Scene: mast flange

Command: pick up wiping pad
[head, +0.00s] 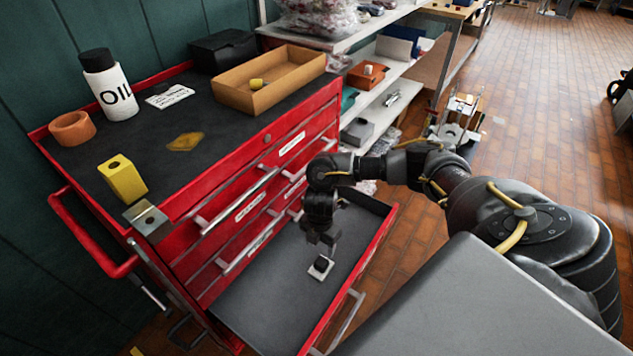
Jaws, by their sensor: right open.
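The wiping pad (317,273) appears to be the small pale piece with a black block on top, lying on the dark floor of the open bottom drawer (262,310). My right gripper (322,243) points down just above it, over the drawer. It is open and holds nothing that I can see. A small gap seems to separate its fingers from the black block, though the exact height is hard to tell. My left gripper is not in view.
The red tool cabinet (225,163) carries a white oil bottle (112,92), an orange-brown ring (72,128), a yellow block (122,179), a cardboard tray (270,82) and a yellowish stain (185,141). A shelf (385,95) stands behind. The rest of the drawer is clear.

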